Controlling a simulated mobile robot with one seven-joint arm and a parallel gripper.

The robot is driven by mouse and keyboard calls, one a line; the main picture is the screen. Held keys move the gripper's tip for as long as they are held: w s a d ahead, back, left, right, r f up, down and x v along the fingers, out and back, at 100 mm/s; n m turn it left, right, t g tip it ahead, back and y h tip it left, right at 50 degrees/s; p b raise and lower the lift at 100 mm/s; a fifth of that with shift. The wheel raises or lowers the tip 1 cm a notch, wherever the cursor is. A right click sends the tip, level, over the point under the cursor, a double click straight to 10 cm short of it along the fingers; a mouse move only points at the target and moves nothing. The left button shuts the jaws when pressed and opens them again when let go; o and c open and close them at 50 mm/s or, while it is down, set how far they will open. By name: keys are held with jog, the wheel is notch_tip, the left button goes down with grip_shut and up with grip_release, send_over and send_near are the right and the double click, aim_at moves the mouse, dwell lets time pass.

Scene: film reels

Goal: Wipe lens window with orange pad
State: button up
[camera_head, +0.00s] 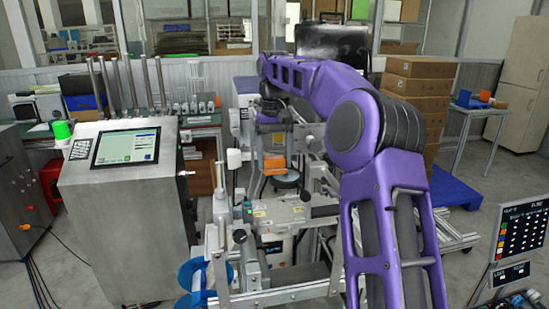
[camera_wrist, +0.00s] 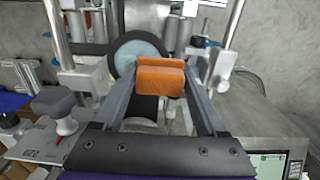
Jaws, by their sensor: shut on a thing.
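The orange pad (camera_wrist: 160,80) is a small block between the two fingers of my gripper (camera_wrist: 166,72), which is shut on it. In the head view the orange pad (camera_head: 274,166) hangs below the end of my purple arm. A round pale blue-grey disc with a dark ring, which looks like the lens window (camera_wrist: 130,52), lies just beyond the pad in the wrist view and is partly covered by it. Whether the pad touches the disc I cannot tell. In the head view a dark round part (camera_head: 286,181) shows just below the pad.
Metal posts (camera_wrist: 233,22) and clamps of the machine stand close on both sides of my gripper. A steel cabinet with a screen (camera_head: 126,147) stands left. Stacked cardboard boxes (camera_head: 412,85) stand behind my arm. A black display panel (camera_head: 525,230) is at right.

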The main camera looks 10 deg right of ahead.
jog(key=shift+f+b, duration=0.3)
jog(key=shift+f, duration=0.3)
jog(key=shift+d+r+p, duration=0.1)
jog(key=shift+d+p, duration=0.6)
jog(key=shift+d, duration=2.5)
jog(key=shift+a+f, duration=0.15)
jog(key=shift+a, duration=1.45)
jog(key=shift+a+f, duration=0.15)
jog(key=shift+a, duration=1.45)
jog(key=shift+r, duration=3.05)
